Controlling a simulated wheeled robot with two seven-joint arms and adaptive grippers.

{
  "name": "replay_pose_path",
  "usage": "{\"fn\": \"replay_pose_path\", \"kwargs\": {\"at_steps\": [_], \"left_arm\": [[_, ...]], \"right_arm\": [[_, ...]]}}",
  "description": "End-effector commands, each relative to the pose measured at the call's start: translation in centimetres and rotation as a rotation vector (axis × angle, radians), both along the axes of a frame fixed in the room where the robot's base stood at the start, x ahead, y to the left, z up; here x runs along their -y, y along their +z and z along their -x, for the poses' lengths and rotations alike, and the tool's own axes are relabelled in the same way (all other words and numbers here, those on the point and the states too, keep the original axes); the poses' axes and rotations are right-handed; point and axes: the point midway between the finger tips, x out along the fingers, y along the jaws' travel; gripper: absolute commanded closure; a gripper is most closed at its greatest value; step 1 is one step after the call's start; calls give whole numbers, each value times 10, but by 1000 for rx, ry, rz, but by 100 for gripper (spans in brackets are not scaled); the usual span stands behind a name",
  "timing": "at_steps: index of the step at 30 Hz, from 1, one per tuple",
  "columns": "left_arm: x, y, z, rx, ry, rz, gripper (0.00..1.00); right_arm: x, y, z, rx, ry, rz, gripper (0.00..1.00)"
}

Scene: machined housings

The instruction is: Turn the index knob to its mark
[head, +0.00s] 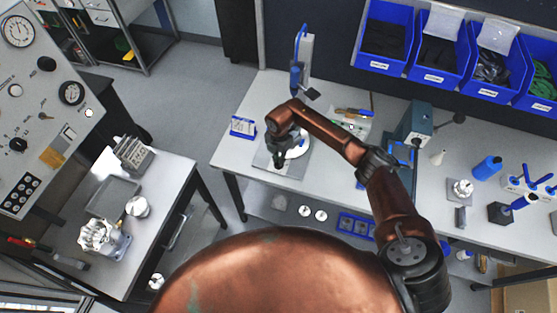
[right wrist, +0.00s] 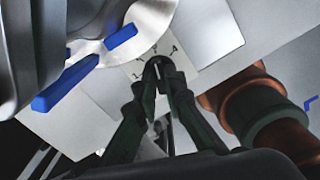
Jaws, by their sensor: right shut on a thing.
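My right gripper (head: 278,160) reaches down over a small grey plate (head: 292,170) on the workbench. In the right wrist view its dark fingers (right wrist: 160,68) are shut on the index knob (right wrist: 157,61), a small dark knob with a light line on it. The fingers hide much of the knob. Around it, a pale dial face (right wrist: 182,66) carries dark marks and figures; a 4 shows at the upper right. I cannot tell exactly which mark the line meets. My left gripper is not in view.
A blue-framed card (head: 243,126) lies left of the plate. Tools (head: 352,112) and a grey-green machine (head: 414,122) stand to the right.

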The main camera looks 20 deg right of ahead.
Motion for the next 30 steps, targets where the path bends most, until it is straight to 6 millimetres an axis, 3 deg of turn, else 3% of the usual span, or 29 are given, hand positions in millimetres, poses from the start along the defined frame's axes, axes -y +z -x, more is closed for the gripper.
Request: {"fn": "replay_pose_path", "kwargs": {"at_steps": [30], "left_arm": [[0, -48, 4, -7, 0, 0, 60]], "right_arm": [[0, 0, -2, 4, 684, 0, 100]]}}
